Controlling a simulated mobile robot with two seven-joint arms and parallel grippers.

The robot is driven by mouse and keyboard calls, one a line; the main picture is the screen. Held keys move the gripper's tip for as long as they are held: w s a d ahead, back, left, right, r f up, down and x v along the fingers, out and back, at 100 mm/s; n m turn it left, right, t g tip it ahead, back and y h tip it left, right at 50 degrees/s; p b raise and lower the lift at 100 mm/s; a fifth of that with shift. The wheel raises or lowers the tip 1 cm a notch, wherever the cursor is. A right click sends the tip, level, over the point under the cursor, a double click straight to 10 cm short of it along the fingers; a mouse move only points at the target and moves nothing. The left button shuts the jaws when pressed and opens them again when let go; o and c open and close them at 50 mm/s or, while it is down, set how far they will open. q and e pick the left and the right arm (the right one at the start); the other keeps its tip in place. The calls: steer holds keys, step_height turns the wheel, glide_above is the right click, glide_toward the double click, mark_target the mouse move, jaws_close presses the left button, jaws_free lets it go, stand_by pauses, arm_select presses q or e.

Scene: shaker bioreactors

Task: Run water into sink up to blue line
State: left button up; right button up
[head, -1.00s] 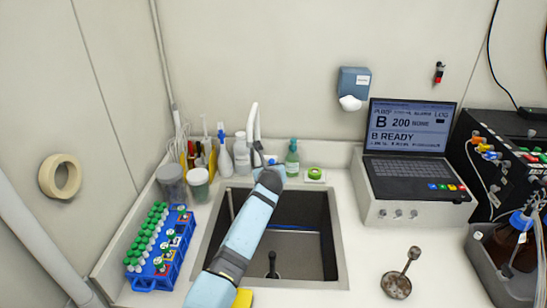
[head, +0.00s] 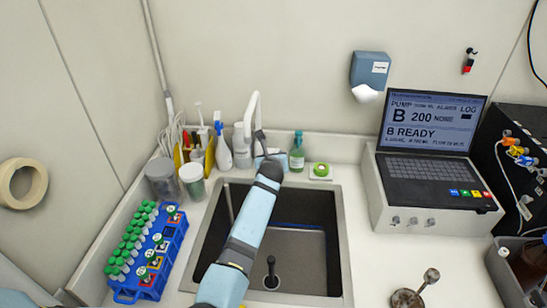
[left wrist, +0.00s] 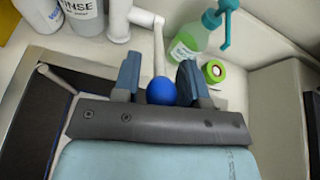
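The sink (head: 345,240) is a dark rectangular basin with a steel rim. A blue line (head: 300,226) runs along its far inner wall, partly hidden behind my left arm. I can make out no water in it. A dark upright piece (head: 271,268) stands on the basin floor. The white tap (head: 251,115) rises behind the sink. In the left wrist view its thin lever (left wrist: 158,45) ends in a blue knob (left wrist: 161,91). My left gripper (left wrist: 160,75) is open at the tap, its fingers on either side of the knob with gaps visible. My right gripper is not in view.
Left of the sink are a blue rack (head: 172,245) of green-capped tubes and two jars (head: 194,182). Bottles stand behind it, including a green pump bottle (head: 297,155) beside green tape (head: 320,170). A laptop (head: 430,150) stands right.

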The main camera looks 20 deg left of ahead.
arm_select(q)
jaws_close()
steer(key=shift+s+f+b, duration=0.15)
steer(key=shift+f+b, duration=0.3)
steer(key=shift+b, duration=0.05)
steer(key=f+t+b, duration=0.1)
steer(key=b, duration=0.1)
steer(key=s+f+b, duration=0.1)
steer(key=b, duration=0.1)
steer(key=f+t+b, duration=0.1)
steer(key=b, duration=0.2)
steer(key=shift+s+d+t+y, duration=0.25)
steer(key=shift+t+y, duration=0.05)
steer(key=shift+y, duration=0.1)
jaws_free()
